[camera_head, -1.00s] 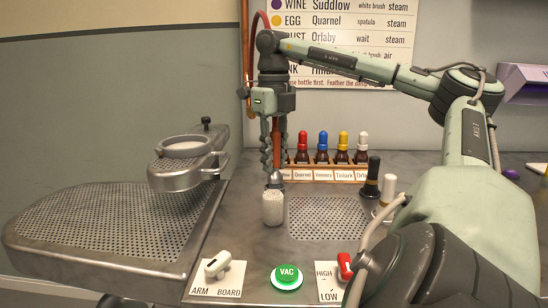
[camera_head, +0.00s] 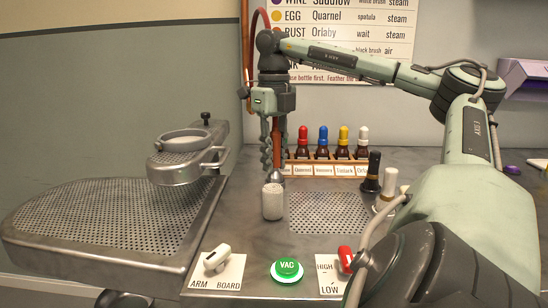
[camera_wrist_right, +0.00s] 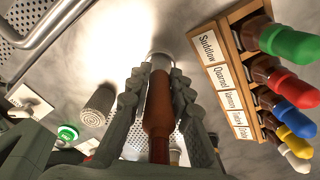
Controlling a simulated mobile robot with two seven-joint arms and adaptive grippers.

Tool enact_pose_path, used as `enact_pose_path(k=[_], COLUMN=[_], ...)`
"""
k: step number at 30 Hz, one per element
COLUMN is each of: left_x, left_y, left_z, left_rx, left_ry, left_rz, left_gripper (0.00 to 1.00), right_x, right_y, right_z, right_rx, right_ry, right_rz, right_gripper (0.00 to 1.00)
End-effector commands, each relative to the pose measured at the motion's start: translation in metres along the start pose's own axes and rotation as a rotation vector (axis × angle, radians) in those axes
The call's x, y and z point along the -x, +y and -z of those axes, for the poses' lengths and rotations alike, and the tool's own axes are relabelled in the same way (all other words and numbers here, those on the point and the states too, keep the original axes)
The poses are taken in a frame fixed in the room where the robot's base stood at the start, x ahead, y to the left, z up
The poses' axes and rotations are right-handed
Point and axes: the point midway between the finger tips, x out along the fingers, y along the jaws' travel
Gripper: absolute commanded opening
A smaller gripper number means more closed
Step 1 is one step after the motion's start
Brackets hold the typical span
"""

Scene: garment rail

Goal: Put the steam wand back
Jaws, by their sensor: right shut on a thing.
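The steam wand (camera_head: 276,130) has a reddish-brown handle and a metal lower end, and hangs roughly upright. My right gripper (camera_head: 271,165) is shut around its handle. In the right wrist view the wand's brown handle (camera_wrist_right: 158,105) lies between my two ribbed fingers (camera_wrist_right: 158,85). Its lower end is just behind a pale speckled cylinder (camera_head: 272,202) in the head view. The wrist view shows the cylinder (camera_wrist_right: 98,104) apart from the wand, off to the left. A dark red hose (camera_head: 254,40) loops beside my wrist. I cannot make out the wand's holder. My left gripper is not in view.
A wooden rack (camera_head: 320,170) of several colour-capped bottles stands close behind the wand. The perforated board (camera_head: 100,225) and small ring arm (camera_head: 180,160) are left. A green VAC button (camera_head: 287,270), two levers and two upright brushes (camera_head: 371,172) stand nearby.

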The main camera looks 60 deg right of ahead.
Motion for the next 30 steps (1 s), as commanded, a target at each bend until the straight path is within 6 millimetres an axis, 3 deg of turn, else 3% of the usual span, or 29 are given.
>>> enact_pose_path(k=[25, 26, 30], left_x=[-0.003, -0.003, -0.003], left_y=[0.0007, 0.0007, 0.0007], left_z=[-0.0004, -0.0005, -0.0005], left_rx=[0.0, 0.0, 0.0], left_ry=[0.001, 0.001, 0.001], left_rz=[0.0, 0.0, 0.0], left_gripper=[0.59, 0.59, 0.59], right_x=[-0.0043, -0.0043, -0.0043], right_y=[0.0, 0.0, 0.0], right_z=[0.0001, 0.0001, 0.0001], right_rx=[0.0, 0.0, 0.0], right_ry=[0.0, 0.0, 0.0], right_rz=[0.0, 0.0, 0.0], right_gripper=[0.0, 0.21, 0.38])
